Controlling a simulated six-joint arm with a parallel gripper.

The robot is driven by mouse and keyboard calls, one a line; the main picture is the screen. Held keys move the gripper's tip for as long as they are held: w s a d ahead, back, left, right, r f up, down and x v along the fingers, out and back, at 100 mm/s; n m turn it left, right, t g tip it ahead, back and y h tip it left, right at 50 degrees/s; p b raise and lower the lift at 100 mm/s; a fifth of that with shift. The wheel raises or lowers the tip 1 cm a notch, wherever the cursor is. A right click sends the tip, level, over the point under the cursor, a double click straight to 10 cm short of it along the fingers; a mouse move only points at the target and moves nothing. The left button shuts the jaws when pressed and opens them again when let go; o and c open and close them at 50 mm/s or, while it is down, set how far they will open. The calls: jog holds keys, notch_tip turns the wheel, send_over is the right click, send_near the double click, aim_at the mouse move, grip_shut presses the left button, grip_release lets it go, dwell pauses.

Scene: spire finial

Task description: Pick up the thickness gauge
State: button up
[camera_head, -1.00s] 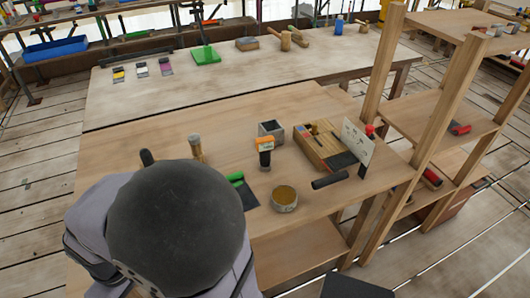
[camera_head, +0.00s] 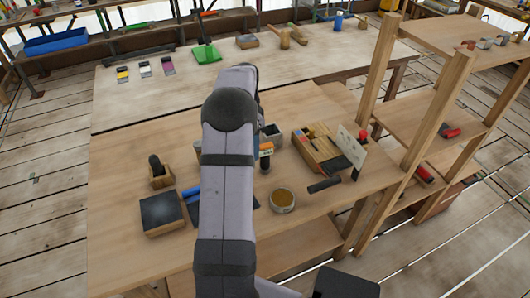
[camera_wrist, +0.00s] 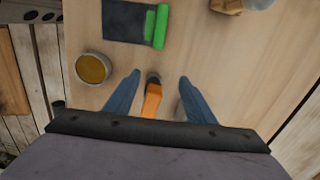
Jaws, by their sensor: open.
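In the wrist view the orange and black tool (camera_wrist: 152,97) lies between the two blue fingers of my gripper (camera_wrist: 160,76). The fingers are spread apart, one on each side of it, with nothing held. How far above it they are is hard to tell.
A round tin (camera_head: 282,200) stands close by, also in the wrist view (camera_wrist: 93,68). A grey square box (camera_head: 271,135), a wooden tool box (camera_head: 318,150), a black cylinder (camera_head: 324,185) and a dark-topped block (camera_head: 161,211) are around.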

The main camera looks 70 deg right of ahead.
aim_at(265, 157)
jog(key=s+d+m, duration=0.1)
jog(key=s, duration=0.1)
jog(key=s+d+m, duration=0.1)
jog(key=s+d, duration=0.1)
jog(key=shift+d+f+p, duration=0.1)
jog(key=shift+f+p, duration=1.85)
jog(key=shift+f, duration=1.65)
jog(key=c, duration=1.3)
